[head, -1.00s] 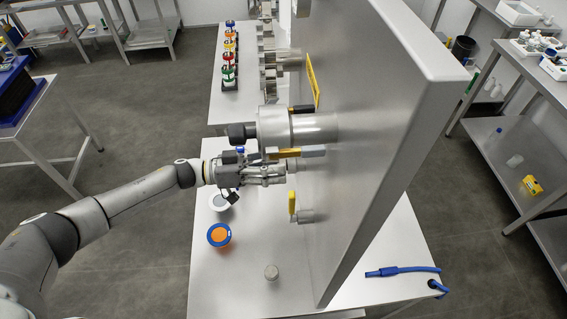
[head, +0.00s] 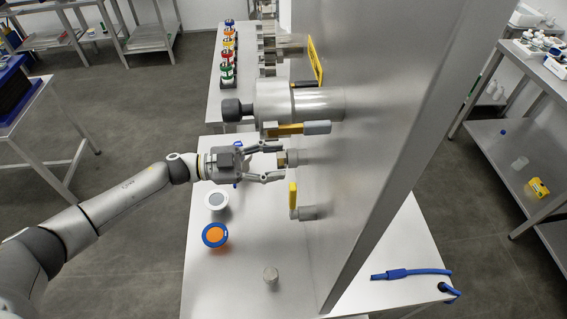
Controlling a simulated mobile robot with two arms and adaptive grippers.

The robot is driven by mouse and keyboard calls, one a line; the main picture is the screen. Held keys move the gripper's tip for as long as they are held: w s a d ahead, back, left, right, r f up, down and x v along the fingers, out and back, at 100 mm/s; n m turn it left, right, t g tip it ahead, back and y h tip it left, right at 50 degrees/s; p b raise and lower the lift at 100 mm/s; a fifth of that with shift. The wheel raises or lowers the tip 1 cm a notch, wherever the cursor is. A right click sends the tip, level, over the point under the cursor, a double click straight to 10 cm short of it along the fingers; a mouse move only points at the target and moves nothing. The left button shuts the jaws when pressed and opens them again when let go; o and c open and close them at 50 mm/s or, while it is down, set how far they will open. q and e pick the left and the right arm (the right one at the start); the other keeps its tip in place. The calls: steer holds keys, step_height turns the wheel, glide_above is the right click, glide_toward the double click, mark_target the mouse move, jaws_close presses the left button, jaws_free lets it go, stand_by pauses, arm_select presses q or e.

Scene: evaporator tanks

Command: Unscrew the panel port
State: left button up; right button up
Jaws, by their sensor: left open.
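The steel panel (head: 385,130) stands upright on the white table. A short panel port (head: 291,158) with a brass-coloured end sticks out of its left face, below a large grey cylinder and a yellow-handled valve. My left gripper (head: 277,161) is open, its fingers pointing right at the port. One finger is above and one below the port's axis, with the fingertips close to its end. I cannot tell whether they touch it. My right gripper is not in view.
Another yellow lever (head: 293,196) is below.

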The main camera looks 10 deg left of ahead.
arm_select(q)
steer(key=m+b, duration=1.4)
steer(key=b, duration=0.1)
steer(key=m+b, duration=0.7)
steer(key=b, duration=0.1)
steer(key=shift+w+r+m, duration=0.1)
steer(key=shift+w+m, duration=0.25)
steer(key=shift+m, duration=0.05)
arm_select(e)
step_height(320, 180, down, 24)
